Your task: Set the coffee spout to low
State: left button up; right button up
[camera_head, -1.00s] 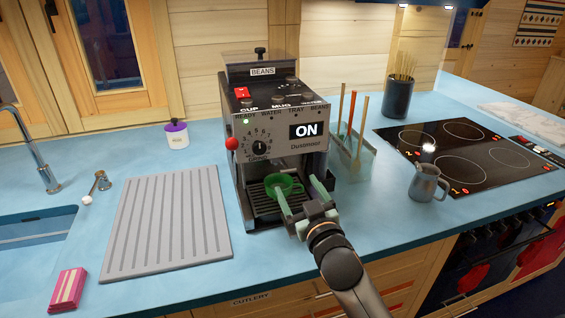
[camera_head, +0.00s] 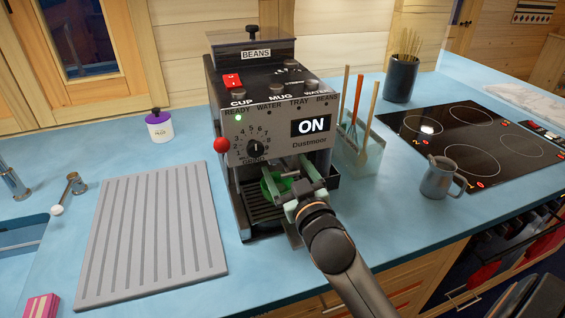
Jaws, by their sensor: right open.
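The coffee machine (camera_head: 262,128) stands on the blue counter, its display reading ON and a green light lit by READY. A red ball knob (camera_head: 221,145) sits at its front left edge. My right gripper (camera_head: 284,178) is open at the machine's front bay, with pale green fingers. I cannot tell whether the fingers touch the cup or the spout; the spout is mostly hidden under the front panel. My left gripper is not in view.
A ribbed grey drain mat (camera_head: 150,235) lies left of the machine. A utensil holder (camera_head: 362,150) stands close on its right, then a metal jug (camera_head: 440,178) and a black hob (camera_head: 470,140). A white jar with purple lid (camera_head: 158,127) stands behind the mat.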

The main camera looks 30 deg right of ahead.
dwell(0.3)
grip_shut()
dwell(0.6)
